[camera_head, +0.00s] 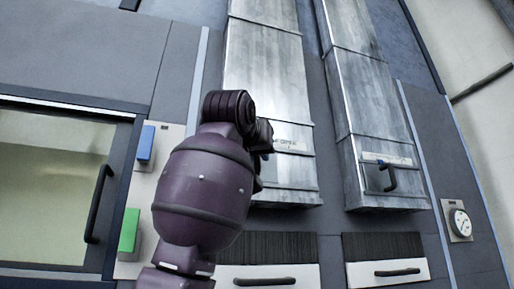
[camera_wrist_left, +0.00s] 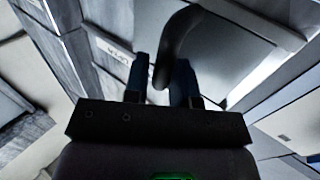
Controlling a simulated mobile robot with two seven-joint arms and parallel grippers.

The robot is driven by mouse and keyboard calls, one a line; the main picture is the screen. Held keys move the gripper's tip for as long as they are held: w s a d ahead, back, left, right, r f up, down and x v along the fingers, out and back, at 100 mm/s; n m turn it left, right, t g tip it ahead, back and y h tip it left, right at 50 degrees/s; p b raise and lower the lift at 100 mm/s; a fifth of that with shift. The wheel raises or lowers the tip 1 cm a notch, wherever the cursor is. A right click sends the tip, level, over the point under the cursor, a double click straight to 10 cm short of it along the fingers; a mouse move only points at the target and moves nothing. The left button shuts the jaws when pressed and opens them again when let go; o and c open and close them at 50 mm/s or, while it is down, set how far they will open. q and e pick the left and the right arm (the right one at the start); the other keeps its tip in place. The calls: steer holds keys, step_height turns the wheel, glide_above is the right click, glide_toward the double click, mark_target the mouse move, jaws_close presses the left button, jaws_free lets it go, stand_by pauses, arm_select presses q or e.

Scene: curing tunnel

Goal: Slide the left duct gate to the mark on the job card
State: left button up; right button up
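The left duct (camera_head: 262,70) is a tall grey metal duct in the head view, with a pale scale label (camera_head: 292,146) near its lower end. My left gripper (camera_head: 264,140) is at that label's left end, mostly hidden behind my purple arm, which also hides the left gate's handle there. In the left wrist view, a dark curved handle (camera_wrist_left: 172,45) reaches down between the two blue-tipped fingers of my left gripper (camera_wrist_left: 160,78). Whether the fingers press on it I cannot tell. I cannot make out a job card. My right gripper is not in view.
The right duct (camera_head: 368,100) has its own black handle (camera_head: 388,178). Below are two drawer fronts (camera_head: 388,272) with black handles. A gauge (camera_head: 459,221) is at right. A glass door (camera_head: 50,185), blue block (camera_head: 146,143) and green block (camera_head: 129,230) are at left.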

arm_select(q)
steer(key=shift+w, duration=0.1)
jaws_close()
stand_by(0.4)
